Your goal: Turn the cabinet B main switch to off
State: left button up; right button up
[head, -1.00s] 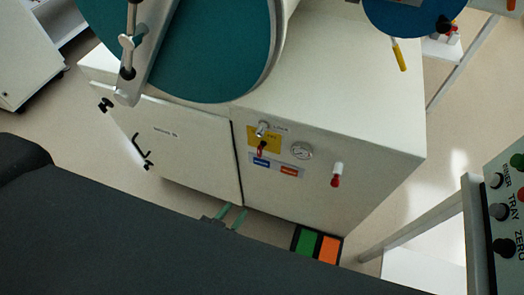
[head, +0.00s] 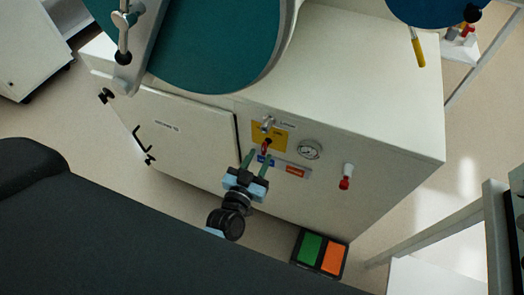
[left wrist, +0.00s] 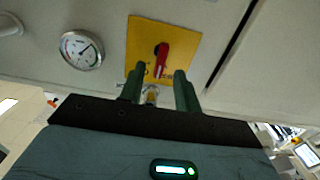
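The main switch is a red handle (head: 266,147) on a yellow plate (head: 272,138) on the cabinet's front face. In the left wrist view the red handle (left wrist: 162,60) stands near upright, slightly tilted, on its yellow plate (left wrist: 185,38). My left gripper (head: 257,162) is just below the switch in the head view. In the left wrist view its two green fingers (left wrist: 158,80) are apart, with the handle's lower end seen between and beyond their tips. Nothing is held, and contact cannot be told. My right gripper is not in view.
A round gauge (head: 310,149) and a red-tipped valve handle (head: 345,177) sit right of the switch. A green and orange foot pedal (head: 321,252) is on the floor. A teal round door (head: 215,50) is above.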

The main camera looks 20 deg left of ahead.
aim_at(263, 150)
pick_arm(q)
jog(key=shift+w, duration=1.5)
grip_shut()
